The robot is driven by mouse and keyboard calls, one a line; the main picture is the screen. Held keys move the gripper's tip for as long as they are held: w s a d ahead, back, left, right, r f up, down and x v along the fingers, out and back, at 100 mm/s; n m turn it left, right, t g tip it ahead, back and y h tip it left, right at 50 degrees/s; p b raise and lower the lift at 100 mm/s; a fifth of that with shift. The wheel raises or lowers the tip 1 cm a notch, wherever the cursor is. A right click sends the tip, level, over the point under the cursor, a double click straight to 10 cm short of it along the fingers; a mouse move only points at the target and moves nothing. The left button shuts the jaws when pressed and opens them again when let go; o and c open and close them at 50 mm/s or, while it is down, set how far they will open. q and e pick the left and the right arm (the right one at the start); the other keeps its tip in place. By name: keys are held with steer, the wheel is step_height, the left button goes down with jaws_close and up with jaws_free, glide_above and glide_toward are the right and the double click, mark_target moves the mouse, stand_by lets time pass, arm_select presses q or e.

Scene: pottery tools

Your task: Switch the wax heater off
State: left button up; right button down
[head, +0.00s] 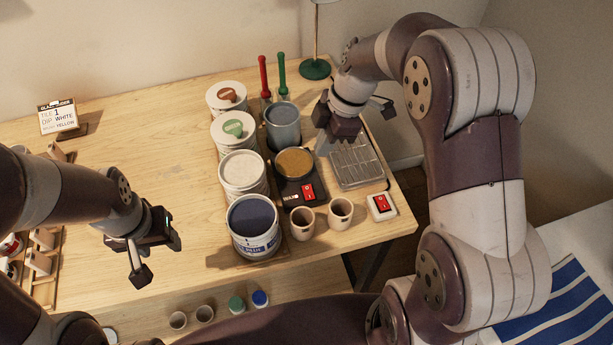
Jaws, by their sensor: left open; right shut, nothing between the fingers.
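The wax heater (283,190) is a dark box with a round pan of amber wax (295,162) on top, standing right of centre on the table. A red rocker switch (308,191) is on its front, with a small lit label beside it. I cannot tell the rocker's position. A second red rocker sits on a white switch box (381,206) to the right. My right gripper (335,128) is shut and empty, above and behind the heater, pointing down. My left gripper (155,258) is open and empty over the table's left part, far from the heater.
Glaze buckets (254,247) stand in a column left of the heater. Two beige cups (302,228) stand in front of it. A metal grid plate (354,165) lies to its right. Red and green tools (282,75) stand behind. The table (155,115) is bare at left centre.

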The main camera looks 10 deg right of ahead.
steer(key=p, duration=0.3)
glide_toward(304, 189)
steer(key=x, duration=0.5)
steer(key=shift+a, duration=0.25)
steer(key=shift+w+f, duration=0.1)
steer(key=shift+f, duration=0.45)
arm_select(q)
steer(key=r, duration=0.3)
steer(key=shift+w+r, duration=0.1)
steer(key=shift+w, duration=0.15)
